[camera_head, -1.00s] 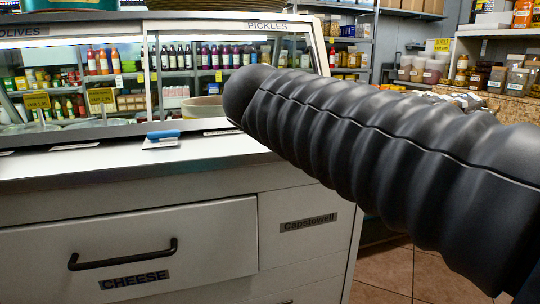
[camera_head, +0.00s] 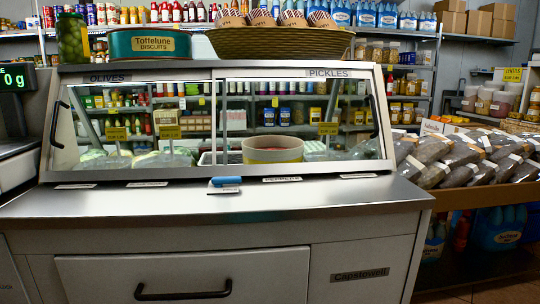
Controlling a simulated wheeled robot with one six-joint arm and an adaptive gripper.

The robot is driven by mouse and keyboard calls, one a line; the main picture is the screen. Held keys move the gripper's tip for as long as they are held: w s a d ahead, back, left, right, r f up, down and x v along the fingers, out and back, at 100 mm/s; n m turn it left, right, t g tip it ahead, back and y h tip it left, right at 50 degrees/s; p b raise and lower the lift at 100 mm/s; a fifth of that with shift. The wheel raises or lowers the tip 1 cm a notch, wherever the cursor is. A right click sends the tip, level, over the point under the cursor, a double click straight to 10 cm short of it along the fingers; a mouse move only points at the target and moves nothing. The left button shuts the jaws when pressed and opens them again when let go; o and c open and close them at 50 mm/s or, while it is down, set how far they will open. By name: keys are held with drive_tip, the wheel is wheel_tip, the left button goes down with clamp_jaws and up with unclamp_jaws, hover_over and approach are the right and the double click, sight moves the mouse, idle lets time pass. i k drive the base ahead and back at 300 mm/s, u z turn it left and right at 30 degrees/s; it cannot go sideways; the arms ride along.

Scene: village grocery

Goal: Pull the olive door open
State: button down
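The olive door (camera_head: 125,92) is the left glass panel of the display case, under the label OLIVES (camera_head: 110,77). A dark curved handle (camera_head: 58,125) sits at its left edge. The pickle door (camera_head: 300,88) fills the right half, with its own dark handle (camera_head: 374,116) at the right edge. The two panels meet near the middle of the case, and the front looks covered across its width. Behind the olive door are pale heaped goods and small price signs. My gripper is not in view, so its state is hidden.
A steel counter (camera_head: 330,195) runs before the glass, with a blue-handled tool (camera_head: 225,183) on it. A green biscuit tin (camera_head: 150,43) and a basket (camera_head: 280,42) stand on top. A scale (camera_head: 15,105) is at left, bagged goods (camera_head: 470,155) at right.

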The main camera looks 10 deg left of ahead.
sight(197, 73)
drive_tip(key=u, duration=1.55)
drive_tip(key=k, duration=0.5)
drive_tip(key=u, duration=0.5)
drive_tip(key=i, duration=1.15)
drive_tip(key=z, duration=0.25)
